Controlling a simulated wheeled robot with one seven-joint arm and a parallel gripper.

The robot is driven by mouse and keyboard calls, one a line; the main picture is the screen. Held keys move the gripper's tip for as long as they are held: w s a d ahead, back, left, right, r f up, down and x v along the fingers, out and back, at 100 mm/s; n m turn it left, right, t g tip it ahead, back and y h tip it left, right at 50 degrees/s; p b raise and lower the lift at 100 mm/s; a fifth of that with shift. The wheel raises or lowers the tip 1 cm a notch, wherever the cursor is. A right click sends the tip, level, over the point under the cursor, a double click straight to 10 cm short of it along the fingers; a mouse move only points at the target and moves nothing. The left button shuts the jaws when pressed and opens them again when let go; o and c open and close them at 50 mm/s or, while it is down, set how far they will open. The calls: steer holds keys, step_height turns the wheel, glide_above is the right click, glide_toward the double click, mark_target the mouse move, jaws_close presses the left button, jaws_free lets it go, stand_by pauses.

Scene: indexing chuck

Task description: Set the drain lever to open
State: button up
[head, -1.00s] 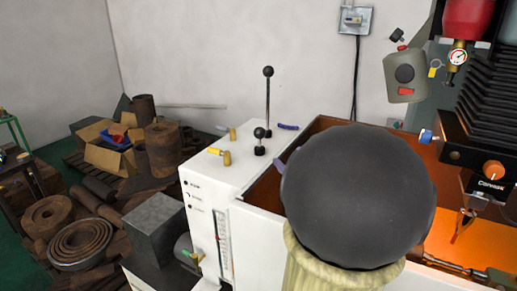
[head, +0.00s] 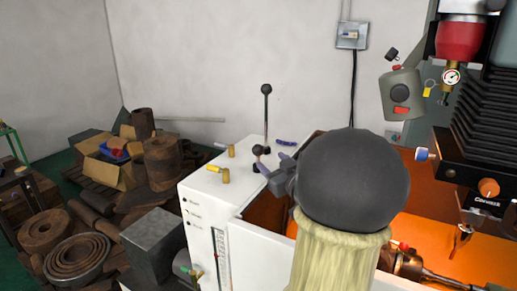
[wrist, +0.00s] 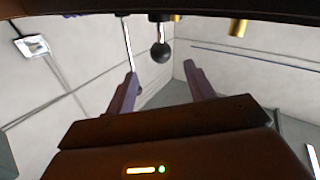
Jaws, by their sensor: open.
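On top of the white cabinet (head: 213,190) stand a tall lever (head: 266,90) with a black ball and a short lever (head: 258,150) with a black ball. Two yellow-handled valves (head: 224,174) (head: 231,151) are to their left. No readable label shows which one is the drain lever. My gripper (head: 273,160) is open and empty beside the short lever, partly covering its base. In the wrist view, the short lever's black ball (wrist: 160,52) appears between the purple fingers, beyond their tips. The tall lever's rod (wrist: 128,45) is near the left finger. I cannot tell any contact.
A purple handle (head: 285,142) lies behind the levers. My dark round arm link hides part of the orange-lit machine tub (head: 440,220). A dark machine head (head: 480,150) stands at the right. Boxes and rusty metal stock (head: 110,165) fill the left floor.

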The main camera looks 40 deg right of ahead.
mark_target(261, 153)
steer(key=w, duration=0.3)
steer(key=w+d+p, duration=0.1)
steer(key=w, duration=0.2)
steer(key=w+p, duration=0.1)
steer(key=w, duration=0.2)
steer(key=shift+w+d, duration=0.1)
steer(key=shift+d, duration=0.3)
